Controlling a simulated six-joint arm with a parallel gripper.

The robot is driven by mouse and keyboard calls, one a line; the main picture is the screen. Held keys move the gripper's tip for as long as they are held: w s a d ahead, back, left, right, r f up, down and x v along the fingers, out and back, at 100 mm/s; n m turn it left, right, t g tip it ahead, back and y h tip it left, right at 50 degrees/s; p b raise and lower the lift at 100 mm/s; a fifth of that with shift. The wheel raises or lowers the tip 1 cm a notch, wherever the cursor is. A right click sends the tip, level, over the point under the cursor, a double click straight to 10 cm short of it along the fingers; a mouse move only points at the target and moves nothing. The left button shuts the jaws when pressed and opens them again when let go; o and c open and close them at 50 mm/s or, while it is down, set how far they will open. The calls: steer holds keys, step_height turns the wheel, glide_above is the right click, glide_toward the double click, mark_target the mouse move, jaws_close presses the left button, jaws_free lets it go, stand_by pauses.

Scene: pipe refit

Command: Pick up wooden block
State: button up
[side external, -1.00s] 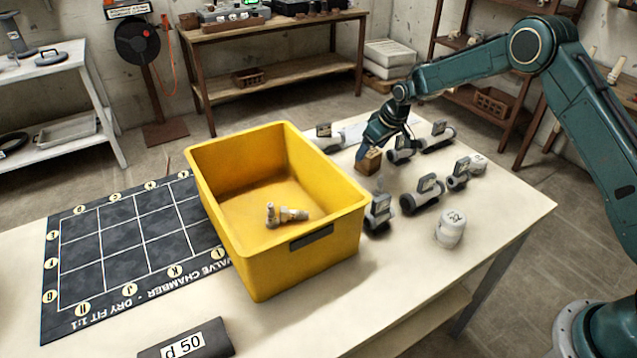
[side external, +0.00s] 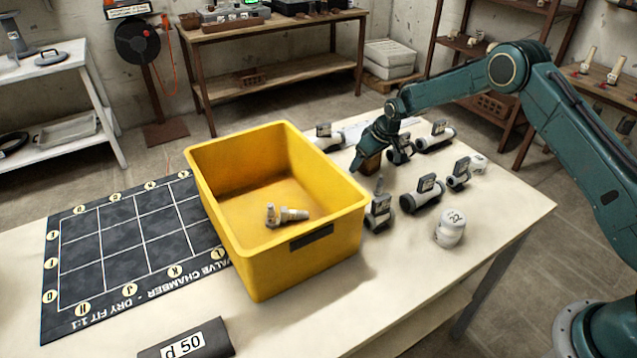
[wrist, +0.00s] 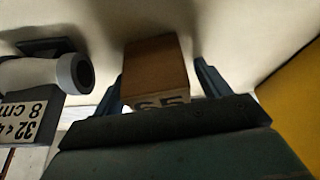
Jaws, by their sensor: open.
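The wooden block (side external: 371,164) is a small brown cube on the table just right of the yellow bin, partly hidden by my gripper in the side view. In the wrist view the block (wrist: 155,66) shows a dark wood face and a pale label, partly cut off, at its lower edge. My gripper (side external: 364,160) is down at the block. In the wrist view my open gripper (wrist: 158,80) has one blue finger on each side of the block, with a gap visible at the right finger; contact on the left is unclear.
The yellow bin (side external: 335,262) stands close on the left, holding a grey fitting (side external: 285,214). Several labelled pipe pieces surround the block, including one (wrist: 45,75) left of my gripper. A white cap (side external: 450,229) stands nearer the front. A dark gridded mat (side external: 120,240) lies left.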

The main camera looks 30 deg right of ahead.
steer(key=c, duration=1.1)
steer(key=shift+r, duration=0.15)
step_height(320, 180, up, 20)
steer(key=shift+f, duration=0.1)
stand_by(0.6)
